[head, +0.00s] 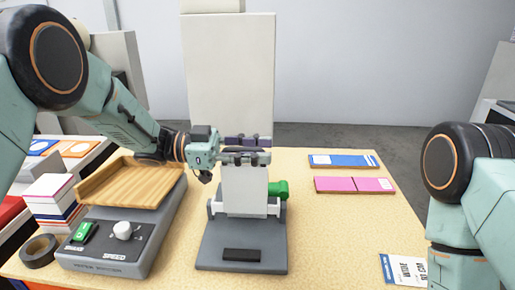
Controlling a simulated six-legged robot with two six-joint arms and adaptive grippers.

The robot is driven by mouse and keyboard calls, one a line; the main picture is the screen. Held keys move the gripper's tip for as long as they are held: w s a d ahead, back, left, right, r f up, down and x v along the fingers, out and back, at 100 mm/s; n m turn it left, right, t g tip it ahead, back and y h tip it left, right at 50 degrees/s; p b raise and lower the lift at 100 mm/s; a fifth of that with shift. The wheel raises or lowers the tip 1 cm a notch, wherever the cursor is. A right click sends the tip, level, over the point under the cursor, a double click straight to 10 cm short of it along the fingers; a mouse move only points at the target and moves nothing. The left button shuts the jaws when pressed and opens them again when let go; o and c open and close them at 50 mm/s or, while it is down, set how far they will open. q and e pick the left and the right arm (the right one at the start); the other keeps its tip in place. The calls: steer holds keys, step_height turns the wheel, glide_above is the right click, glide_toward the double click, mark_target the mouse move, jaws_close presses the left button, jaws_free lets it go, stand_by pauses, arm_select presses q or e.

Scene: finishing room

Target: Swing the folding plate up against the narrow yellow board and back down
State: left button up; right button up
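The folding plate (246,187) is a white panel in the middle of the table. It rises from a grey base (225,258) with white hinge blocks at its sides and a green knob (280,190) at its right. My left gripper (247,149) reaches in from the left at the plate's upper end. One finger lies across the plate's top and the other just behind it, with a narrow pale strip between them. I cannot tell whether they clamp the plate. I cannot make out a separate narrow yellow board. My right gripper is out of view.
A grey machine with a wooden tray (100,190) stands left, beside a tape roll (39,250) and a paper stack (50,192). A tall cream panel (228,75) rises behind. Blue (342,160) and pink (354,184) strips and a card (401,269) lie right; the table between is clear.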

arm_select(q)
steer(key=shift+d, duration=0.15)
steer(key=shift+c, duration=1.4)
jaws_close()
